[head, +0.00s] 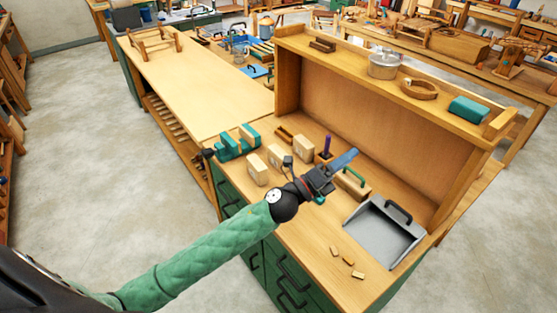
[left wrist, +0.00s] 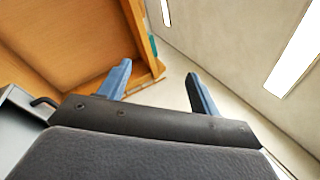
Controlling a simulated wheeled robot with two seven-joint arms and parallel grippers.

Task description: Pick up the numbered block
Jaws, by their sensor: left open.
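Light wooden blocks stand in a row on the green workbench top in the head view: a left one (head: 257,169), a middle one (head: 277,157) and a right one (head: 304,149). Any numbers on them are too small to read, so I cannot tell which is the numbered block. My left gripper (head: 345,159) is above the bench, to the right of the blocks, with its blue fingers pointing right. In the left wrist view its fingers (left wrist: 158,82) are apart with nothing between them. No block shows in that view. My right gripper is not in view.
A green vise (head: 238,142) is left of the blocks. A purple-handled tool (head: 327,147) stands behind the gripper. A green-handled wooden tool (head: 352,184) and a grey dustpan (head: 383,234) lie to the right. Small wood pieces (head: 347,261) lie near the front edge. A raised shelf (head: 340,57) backs the bench.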

